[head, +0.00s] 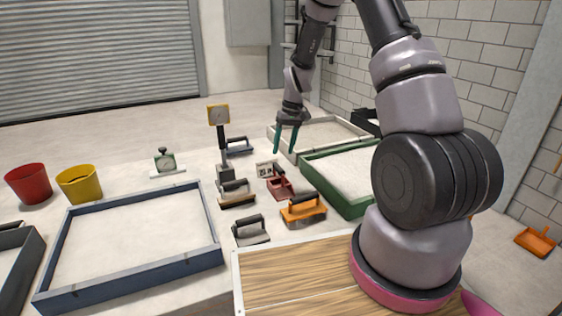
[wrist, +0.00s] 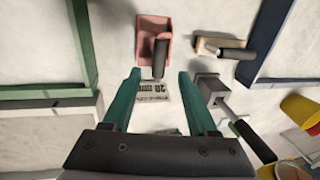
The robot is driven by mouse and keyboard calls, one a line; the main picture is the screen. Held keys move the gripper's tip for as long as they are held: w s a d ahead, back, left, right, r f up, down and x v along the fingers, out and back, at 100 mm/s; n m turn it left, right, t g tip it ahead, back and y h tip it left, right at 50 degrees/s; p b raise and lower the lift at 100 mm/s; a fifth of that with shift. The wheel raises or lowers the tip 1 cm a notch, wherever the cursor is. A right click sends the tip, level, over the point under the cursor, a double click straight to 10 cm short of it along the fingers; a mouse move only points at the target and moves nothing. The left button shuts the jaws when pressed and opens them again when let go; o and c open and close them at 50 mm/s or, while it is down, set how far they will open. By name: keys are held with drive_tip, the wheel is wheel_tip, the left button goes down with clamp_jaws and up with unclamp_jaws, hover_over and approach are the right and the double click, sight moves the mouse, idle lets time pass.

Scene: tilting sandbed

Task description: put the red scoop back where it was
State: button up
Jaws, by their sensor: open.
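The red scoop (head: 280,187) lies on the pale surface among other hand tools, left of the green-framed tray. In the wrist view the red scoop (wrist: 151,30) is just beyond my fingertips, its dark handle pointing back toward them. My gripper (head: 287,142) is above the surface, behind the scoop in the head view. Its teal fingers are open with nothing held; the wrist view shows my gripper (wrist: 160,74) too. A small printed card (head: 266,169) lies beside the scoop and shows between my fingers. The spot where the scoop was before cannot be told.
An orange float (head: 303,213) and a grey float (head: 250,236) lie nearer the front. A yellow-headed gauge stand (head: 218,115) rises to the left. The green-framed tray (head: 349,207) is right, a blue-framed tray (head: 135,278) left. Red (head: 28,187) and yellow (head: 79,187) buckets stand far left.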

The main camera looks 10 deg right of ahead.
drive_tip(key=s+d+r+m+t, duration=0.15)
drive_tip(key=s+r, duration=0.35)
drive_tip(key=r, duration=0.7)
drive_tip(key=s+d+r+m+t, duration=0.15)
drive_tip(key=s+r, duration=0.25)
drive_tip(key=r, duration=0.8)
drive_tip(key=s+r+m+t, duration=0.1)
drive_tip(key=s+r, duration=0.2)
drive_tip(key=s, duration=0.3)
drive_tip(key=s+r+m+t, duration=0.1)
drive_tip(key=s+r+t, duration=0.1)
drive_tip(key=s+r, duration=0.2)
drive_tip(key=s+d+r+m+t, duration=0.1)
drive_tip(key=s+r, duration=0.2)
drive_tip(key=s, duration=0.6)
drive_tip(key=shift+s+r+t, duration=0.15)
drive_tip(key=shift+s+t, duration=0.15)
drive_tip(key=shift+d, duration=0.15)
